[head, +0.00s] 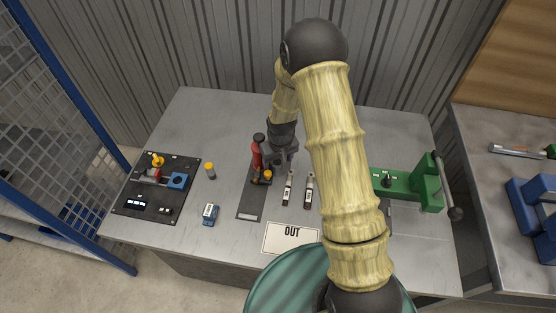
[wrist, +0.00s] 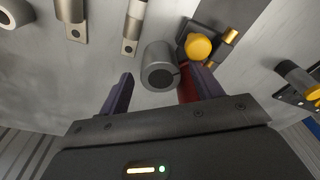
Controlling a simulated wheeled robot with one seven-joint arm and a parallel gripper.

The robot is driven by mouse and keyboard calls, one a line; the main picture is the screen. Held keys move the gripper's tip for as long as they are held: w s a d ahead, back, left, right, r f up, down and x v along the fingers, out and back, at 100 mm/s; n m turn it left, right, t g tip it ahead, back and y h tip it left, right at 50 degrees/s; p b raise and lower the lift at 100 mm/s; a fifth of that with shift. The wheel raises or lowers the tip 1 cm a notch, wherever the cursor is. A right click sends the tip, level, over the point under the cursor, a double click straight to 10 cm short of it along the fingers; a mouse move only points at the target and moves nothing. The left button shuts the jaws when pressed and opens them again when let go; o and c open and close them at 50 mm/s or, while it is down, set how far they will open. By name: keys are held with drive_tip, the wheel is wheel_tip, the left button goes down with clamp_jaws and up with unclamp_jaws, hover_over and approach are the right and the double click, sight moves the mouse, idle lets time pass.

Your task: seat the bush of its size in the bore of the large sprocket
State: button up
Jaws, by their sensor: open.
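My gripper (wrist: 160,78) is open in the wrist view, with one dark finger on each side of a short grey cylinder (wrist: 158,60). The cylinder has a dark hole in its near end and looks like a bush. It lies between or just beyond the fingertips; I see a gap at the left finger and cannot tell about contact at the right. In the head view my gripper (head: 281,157) is low over the middle of the bench, partly hidden by my own arm. I cannot make out a large sprocket for certain in either view.
A red upright tool (head: 257,152) with a yellow knob (wrist: 199,46) stands close beside my gripper.

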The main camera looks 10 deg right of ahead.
drive_tip(key=shift+r, duration=0.15)
wheel_tip(320, 180, up, 12)
drive_tip(key=s+b, duration=0.1)
drive_tip(key=shift+s+d, duration=0.2)
idle(0.6)
drive_tip(key=s+d+r+m, duration=0.1)
drive_tip(key=s+d+r, duration=0.2)
drive_tip(key=s, duration=0.5)
drive_tip(key=s+d+r+m+t, duration=0.1)
drive_tip(key=s+d+r+m, duration=0.1)
drive_tip(key=s, duration=0.7)
drive_tip(key=shift+d+r, duration=0.65)
drive_tip(key=shift+r, duration=0.3)
